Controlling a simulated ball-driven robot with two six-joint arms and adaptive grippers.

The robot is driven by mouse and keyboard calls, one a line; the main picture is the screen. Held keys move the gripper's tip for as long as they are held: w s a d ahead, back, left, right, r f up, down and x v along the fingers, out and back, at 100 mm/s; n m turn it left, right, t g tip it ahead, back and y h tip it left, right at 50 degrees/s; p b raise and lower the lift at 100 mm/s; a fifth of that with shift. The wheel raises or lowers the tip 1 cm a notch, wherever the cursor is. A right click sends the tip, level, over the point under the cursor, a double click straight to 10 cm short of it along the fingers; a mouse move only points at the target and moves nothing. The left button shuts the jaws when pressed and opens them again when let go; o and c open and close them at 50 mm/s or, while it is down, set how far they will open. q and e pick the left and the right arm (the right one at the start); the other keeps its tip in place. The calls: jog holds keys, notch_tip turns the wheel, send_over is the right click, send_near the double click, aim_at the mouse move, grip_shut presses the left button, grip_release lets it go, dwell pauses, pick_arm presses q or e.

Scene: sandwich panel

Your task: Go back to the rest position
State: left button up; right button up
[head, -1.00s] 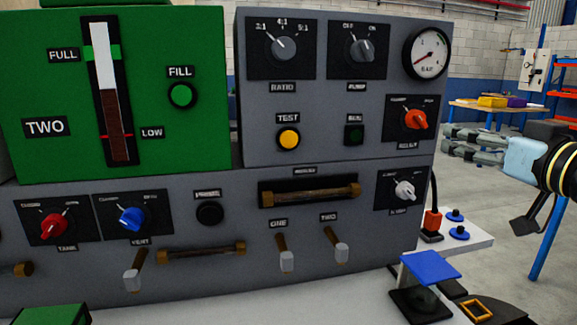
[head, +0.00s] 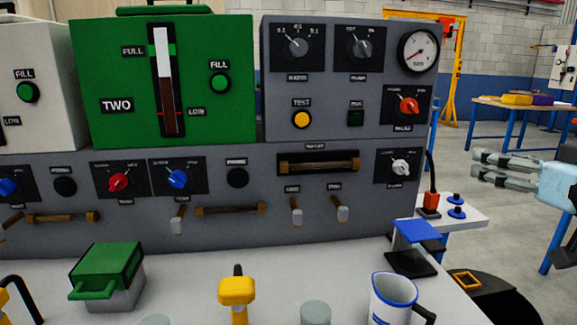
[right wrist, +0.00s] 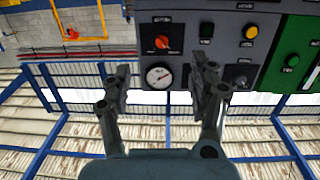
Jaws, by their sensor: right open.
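My right gripper (head: 508,172) is at the right edge of the head view, beside the grey control panel (head: 350,125) and clear of it. In the right wrist view my right gripper (right wrist: 160,92) shows its two fingers spread apart with nothing between them. The panel's gauge (right wrist: 159,77) and red-orange knob (right wrist: 162,42) lie beyond the fingers there. My left gripper is not in view.
A white bench (head: 190,277) carries the panel, a green-lidded box (head: 107,268), a yellow-topped object (head: 237,290) and a white mug with a blue rim (head: 393,302). A green tank unit (head: 120,75) stands on the panel. A blue-legged table (head: 485,108) is behind at right.

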jog(key=s+a+f+g+h, duration=0.2)
jog(key=s+f+g, duration=0.4)
jog(key=s+f, duration=0.6)
jog(key=s+a+f+g, duration=0.25)
jog(key=s+f, duration=0.25)
jog(key=s, duration=0.4)
jog(key=s+a+f+g, duration=0.1)
jog(key=s+f+g, duration=0.35)
jog(key=s, duration=0.35)
notch_tip(320, 180, down, 27)
jog(key=s+d+g, duration=0.1)
jog(key=s+d, duration=0.1)
jog(key=s, duration=0.1)
jog(key=s+d+f+m+g+b, duration=0.1)
jog(key=s+f, duration=1.5)
jog(key=s, duration=0.1)
jog(key=shift+s+d+g+h, duration=0.15)
jog(key=shift+s+g+h, duration=0.15)
jog(key=shift+s+g, duration=0.1)
jog(key=shift+f, duration=0.1)
